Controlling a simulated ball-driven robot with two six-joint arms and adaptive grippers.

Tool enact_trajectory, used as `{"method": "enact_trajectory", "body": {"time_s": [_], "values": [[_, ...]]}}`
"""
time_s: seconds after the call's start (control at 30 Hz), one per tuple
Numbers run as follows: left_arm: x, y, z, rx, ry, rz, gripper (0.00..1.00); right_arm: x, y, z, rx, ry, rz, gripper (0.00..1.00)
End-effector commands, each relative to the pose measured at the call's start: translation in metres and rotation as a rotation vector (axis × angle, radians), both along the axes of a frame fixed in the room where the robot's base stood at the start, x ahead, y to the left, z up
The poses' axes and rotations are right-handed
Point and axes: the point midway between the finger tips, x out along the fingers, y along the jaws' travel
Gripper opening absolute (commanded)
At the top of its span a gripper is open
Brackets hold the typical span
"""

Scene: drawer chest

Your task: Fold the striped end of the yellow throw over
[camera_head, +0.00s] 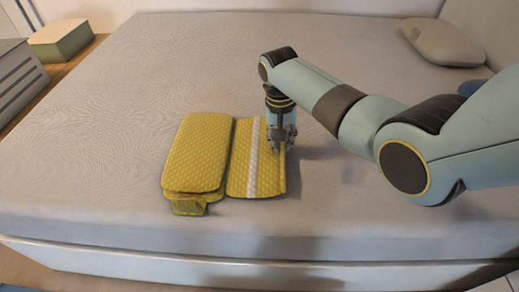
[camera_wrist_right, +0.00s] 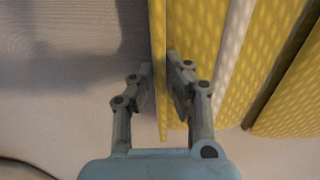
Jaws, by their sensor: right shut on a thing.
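The yellow throw (camera_head: 199,152) lies on the bed with a waffle texture. Its left part is a thicker stack of layers, with a small flap showing under its front edge. Its right part is a flatter panel that carries the white stripe (camera_head: 253,165), with a dark crease between the two parts. My right gripper (camera_head: 282,147) points down at the right edge of the striped end. In the right wrist view its fingers (camera_wrist_right: 160,78) are shut on the thin yellow edge, with the white stripe beside it. My left gripper is not in view.
The grey bed (camera_head: 110,110) is broad and clear around the throw. A grey pillow (camera_head: 443,43) lies at the back right. A green and tan box (camera_head: 62,40) stands off the bed at the back left, near a grey chest (camera_head: 14,80).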

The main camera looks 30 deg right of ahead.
Motion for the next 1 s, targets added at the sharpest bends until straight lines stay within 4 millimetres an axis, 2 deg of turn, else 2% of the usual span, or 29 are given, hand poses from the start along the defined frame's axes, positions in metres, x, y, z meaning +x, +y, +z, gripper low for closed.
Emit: {"method": "enact_trajectory", "body": {"time_s": [0.1, 0.47, 0.8, 1.0], "values": [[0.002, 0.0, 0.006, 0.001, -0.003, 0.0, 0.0, 0.002, 0.002, 0.008, -0.031, 0.018, 0.001, 0.0], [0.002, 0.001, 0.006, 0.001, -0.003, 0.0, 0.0, 0.001, 0.002, 0.007, -0.046, 0.028, 0.0, 0.0], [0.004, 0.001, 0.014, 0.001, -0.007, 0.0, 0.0, 0.004, 0.007, 0.024, -0.145, 0.091, 0.001, 0.0], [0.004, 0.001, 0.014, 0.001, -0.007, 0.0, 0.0, 0.004, 0.007, 0.025, -0.163, 0.101, 0.0, 0.0]]}}
